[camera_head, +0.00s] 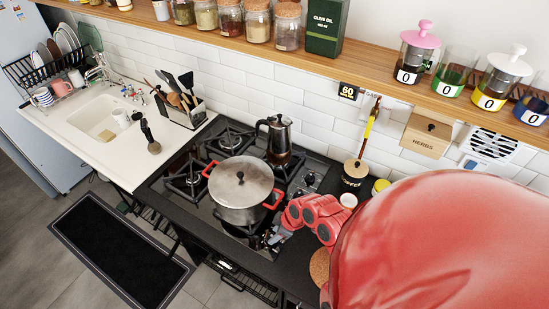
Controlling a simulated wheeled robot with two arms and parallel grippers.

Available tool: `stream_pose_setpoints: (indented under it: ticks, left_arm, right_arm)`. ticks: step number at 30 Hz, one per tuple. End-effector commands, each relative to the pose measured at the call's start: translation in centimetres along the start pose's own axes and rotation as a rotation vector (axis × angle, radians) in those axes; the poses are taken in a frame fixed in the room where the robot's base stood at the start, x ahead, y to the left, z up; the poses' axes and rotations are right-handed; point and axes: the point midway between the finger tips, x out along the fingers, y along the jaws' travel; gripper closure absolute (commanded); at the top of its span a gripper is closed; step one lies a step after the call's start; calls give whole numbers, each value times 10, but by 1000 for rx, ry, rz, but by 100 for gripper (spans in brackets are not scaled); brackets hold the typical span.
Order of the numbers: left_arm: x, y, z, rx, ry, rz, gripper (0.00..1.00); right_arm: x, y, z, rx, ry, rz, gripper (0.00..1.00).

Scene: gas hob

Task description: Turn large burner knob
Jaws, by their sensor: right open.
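The black gas hob (205,205) is set in the counter at the middle of the view. Small knobs (309,180) show on its right side, beyond my red right arm. I cannot tell which knob belongs to the large burner, and my arm may hide other knobs. My right gripper (266,240) is open, low over the hob's front right part, just right of the pot. Its fingertips are small and partly lost against the dark hob, so I cannot tell whether it touches a knob. My left gripper is not in view.
A lidded steel pot (240,190) with red handles stands on the hob, close to my right gripper. A moka pot (279,140) stands behind it. The sink (106,124) is at left.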

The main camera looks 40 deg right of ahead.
Motion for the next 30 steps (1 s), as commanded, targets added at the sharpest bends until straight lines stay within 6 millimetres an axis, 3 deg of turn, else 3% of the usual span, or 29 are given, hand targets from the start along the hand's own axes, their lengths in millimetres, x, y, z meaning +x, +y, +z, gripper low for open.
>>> stream_pose_setpoints:
  ticks: [12,20,30]
  left_arm:
    - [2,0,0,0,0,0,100]
    - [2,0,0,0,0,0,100]
    - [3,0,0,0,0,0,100]
  right_arm:
    - [9,1,-1,-2,2,4,54]
    - [9,1,0,-2,2,4,99]
    - [8,0,-1,26,2,15,100]
